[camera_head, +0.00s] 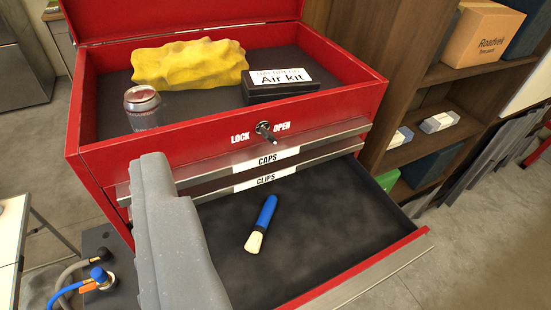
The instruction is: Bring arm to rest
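My gripper (153,168) is a grey, finger-like shape at the lower left of the view. It shows in front of the left part of a red tool chest (200,150). Only one grey form shows, so I cannot tell whether it is open or shut. No object is visible in it. It overlaps the left part of an open drawer (330,235) in the picture; I cannot tell whether it touches the chest. A brush (263,222) with a blue handle and pale bristles lies in that drawer, to the right of my gripper and apart from it in the picture.
The chest's top tray holds a yellow cloth (190,64), a can (142,105) and an "Air kit" box (280,85). Drawers labelled CAPS (268,158) and CLIPS (266,179) look shut. Wooden shelves (440,73) stand right. Hoses and a blue fitting (99,275) lie lower left.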

